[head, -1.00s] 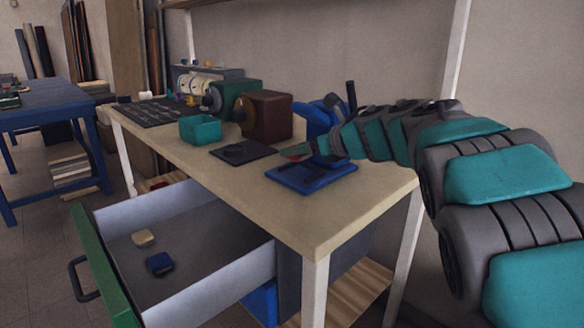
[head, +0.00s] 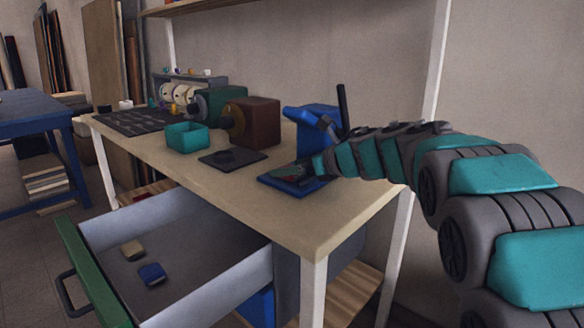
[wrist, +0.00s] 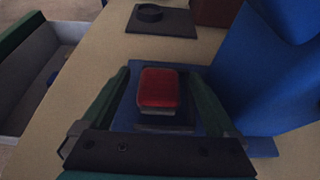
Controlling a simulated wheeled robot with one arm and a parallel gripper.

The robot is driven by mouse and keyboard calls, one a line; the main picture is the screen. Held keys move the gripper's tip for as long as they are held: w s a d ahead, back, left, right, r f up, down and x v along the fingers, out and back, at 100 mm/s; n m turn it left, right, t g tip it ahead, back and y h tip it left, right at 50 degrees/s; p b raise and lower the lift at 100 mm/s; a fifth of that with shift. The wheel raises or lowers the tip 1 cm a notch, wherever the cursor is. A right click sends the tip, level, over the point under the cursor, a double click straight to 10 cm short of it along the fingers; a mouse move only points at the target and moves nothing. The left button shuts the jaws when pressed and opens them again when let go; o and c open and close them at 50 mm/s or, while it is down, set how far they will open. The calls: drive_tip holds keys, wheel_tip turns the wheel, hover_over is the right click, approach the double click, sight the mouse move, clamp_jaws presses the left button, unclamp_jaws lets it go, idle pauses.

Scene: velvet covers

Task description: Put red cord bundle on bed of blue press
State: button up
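The red cord bundle (wrist: 160,88) is a small red block with a grey lower part. In the wrist view it sits over the bed (wrist: 125,112) of the blue press (wrist: 265,70), between my gripper's fingers. My gripper (wrist: 157,75) has its two green fingers spread, with blue bed showing in gaps on both sides of the bundle. In the head view the blue press (head: 312,128) stands at the right of the workbench, with my gripper (head: 298,172) low over its bed (head: 272,182). The bundle's underside is hidden, but it appears to rest on the bed.
A black pad with a ring (head: 232,158), a teal box (head: 187,137) and a dark red machine (head: 252,122) stand left of the press. An open drawer (head: 200,250) below the bench holds a tan block (head: 133,249) and a blue block (head: 152,274). The bench front is clear.

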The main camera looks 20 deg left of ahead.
drive_tip(key=shift+d, duration=0.1)
drive_tip(key=b+v, duration=0.1)
drive_tip(key=v, duration=1.1)
drive_tip(key=shift+s+b, duration=0.1)
drive_tip(key=shift+b, duration=0.25)
